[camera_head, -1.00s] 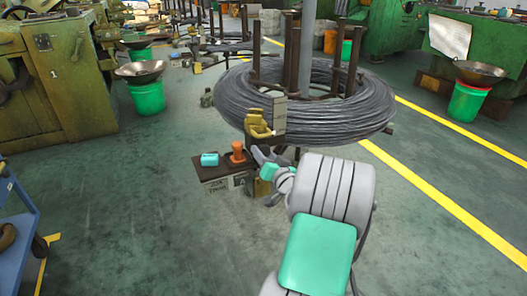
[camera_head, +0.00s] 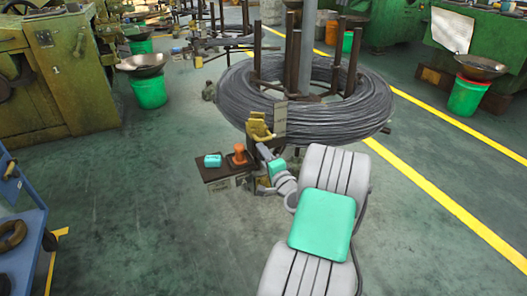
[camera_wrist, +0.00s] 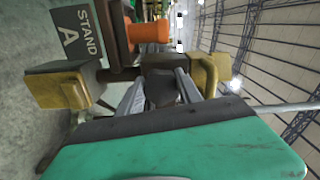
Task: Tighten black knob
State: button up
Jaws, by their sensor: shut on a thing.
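The black knob (camera_wrist: 161,86) is a dark, blocky piece between the two grey fingers in the wrist view. My gripper (camera_wrist: 160,93) is shut on it, with one finger on each side. The knob is in front of a stand marked "STAND A" (camera_wrist: 78,32), which lies sideways in this view. In the head view, my gripper (camera_head: 264,153) is at the right side of the stand's dark top (camera_head: 214,173). The knob cannot be made out there.
A yellow bracket (camera_head: 259,127) and a large wire coil (camera_head: 310,105) are just behind my gripper. A blue trolley (camera_head: 25,225) is at the left. Green floor is clear between.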

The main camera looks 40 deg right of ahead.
jog(key=shift+d+r+m+p, duration=0.15)
jog(key=shift+m+p, duration=0.35)
jog(key=shift+m, duration=0.4)
jog(key=o, duration=1.4)
jog(key=shift+c, duration=0.2)
jog(key=shift+s, duration=0.1)
jog(key=v, duration=0.7)
jog(key=shift+s+a+p, duration=0.3)
jog(key=shift+p, duration=0.1)
